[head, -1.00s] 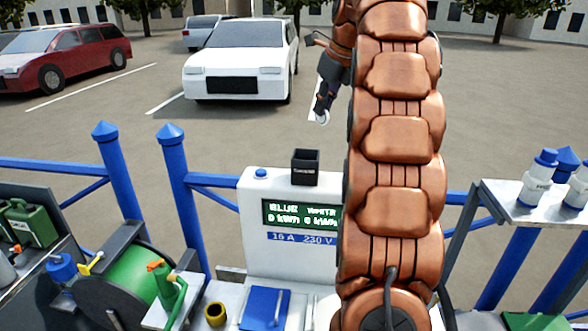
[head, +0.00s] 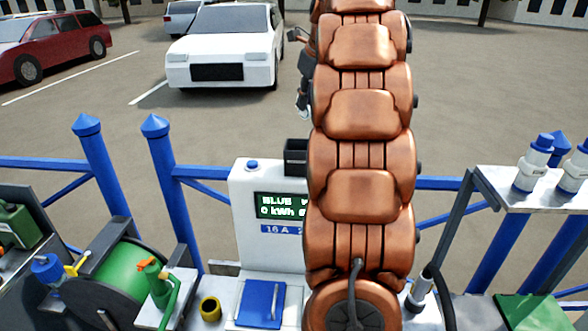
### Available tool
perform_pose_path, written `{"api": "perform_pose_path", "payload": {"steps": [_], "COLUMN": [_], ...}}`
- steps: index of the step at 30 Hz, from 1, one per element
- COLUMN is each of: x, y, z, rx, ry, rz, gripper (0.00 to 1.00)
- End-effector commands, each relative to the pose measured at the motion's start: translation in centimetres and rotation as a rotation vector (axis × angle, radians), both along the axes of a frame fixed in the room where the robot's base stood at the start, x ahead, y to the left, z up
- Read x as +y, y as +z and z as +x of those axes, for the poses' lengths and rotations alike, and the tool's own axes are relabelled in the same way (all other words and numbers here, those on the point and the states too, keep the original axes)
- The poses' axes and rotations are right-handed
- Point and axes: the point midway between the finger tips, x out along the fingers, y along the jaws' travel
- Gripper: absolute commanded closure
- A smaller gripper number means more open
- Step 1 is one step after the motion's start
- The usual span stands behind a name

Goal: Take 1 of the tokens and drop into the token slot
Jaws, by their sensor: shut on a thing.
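My gripper (head: 303,110) is small and partly hidden at the left edge of my copper arm, which fills the middle of the head view. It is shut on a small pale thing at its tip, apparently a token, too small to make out. It appears above the small black open-topped box (head: 294,150) on the white meter cabinet (head: 243,200), apart from it in the picture. This box looks like the token slot; my arm covers its right part. I cannot make out any other tokens.
A blue book-like pad (head: 258,300) and a yellow ring-shaped cup (head: 210,308) sit before the cabinet. A green hose reel (head: 120,275) stands left. White bottles (head: 533,165) stand on a shelf at right. Blue railings (head: 165,190) flank the cabinet. Parked cars stand behind.

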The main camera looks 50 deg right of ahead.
Motion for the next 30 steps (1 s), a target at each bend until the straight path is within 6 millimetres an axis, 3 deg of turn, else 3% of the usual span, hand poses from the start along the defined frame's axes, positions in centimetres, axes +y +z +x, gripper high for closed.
{"api": "perform_pose_path", "payload": {"steps": [9,21,22,30], "x": [0.0,0.0,0.0,0.0], "y": [-1.8,-2.1,-2.1,-2.1], "z": [-0.1,0.0,0.0,0.0], "rx": [0.000,-0.001,-0.001,-0.001], "ry": [-0.001,-0.001,-0.001,-0.001], "rz": [-0.002,-0.002,-0.002,-0.002], "gripper": [1.00,1.00,0.91,0.63]}}
